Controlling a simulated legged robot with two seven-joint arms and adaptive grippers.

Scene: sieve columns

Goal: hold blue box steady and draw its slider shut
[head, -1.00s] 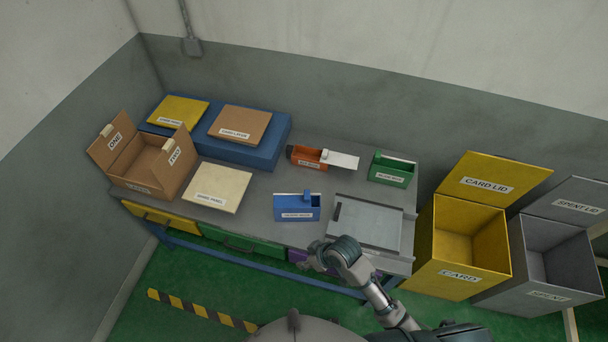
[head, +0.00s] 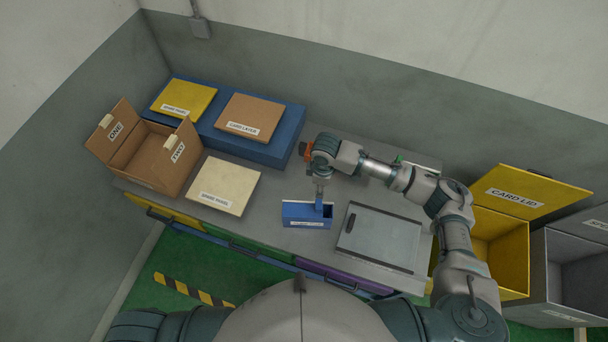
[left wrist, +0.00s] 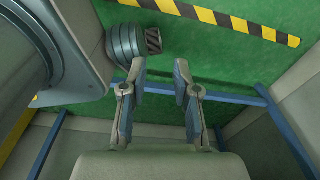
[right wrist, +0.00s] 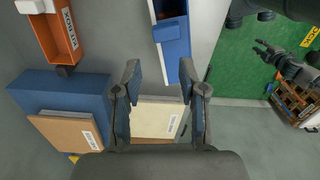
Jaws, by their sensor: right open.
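The blue box (head: 300,216) stands on the grey bench, its white label facing me. A blue upright tab (head: 320,204) rises from its top toward the right end. My right gripper (head: 320,180) reaches down from above, just over the tab; I cannot tell whether it touches. In the right wrist view its fingers (right wrist: 160,78) are apart with nothing between them, and the blue box (right wrist: 173,52) lies beyond the fingertips with part of its top open. My left gripper (left wrist: 160,72) is open and empty above the green floor, outside the head view.
The grey tray-like panel (head: 378,237) lies right of the blue box, and a cream panel (head: 224,186) lies left. The orange box (right wrist: 60,38) is behind, mostly hidden by my right arm in the head view. The cardboard box (head: 150,158) stands at the left end.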

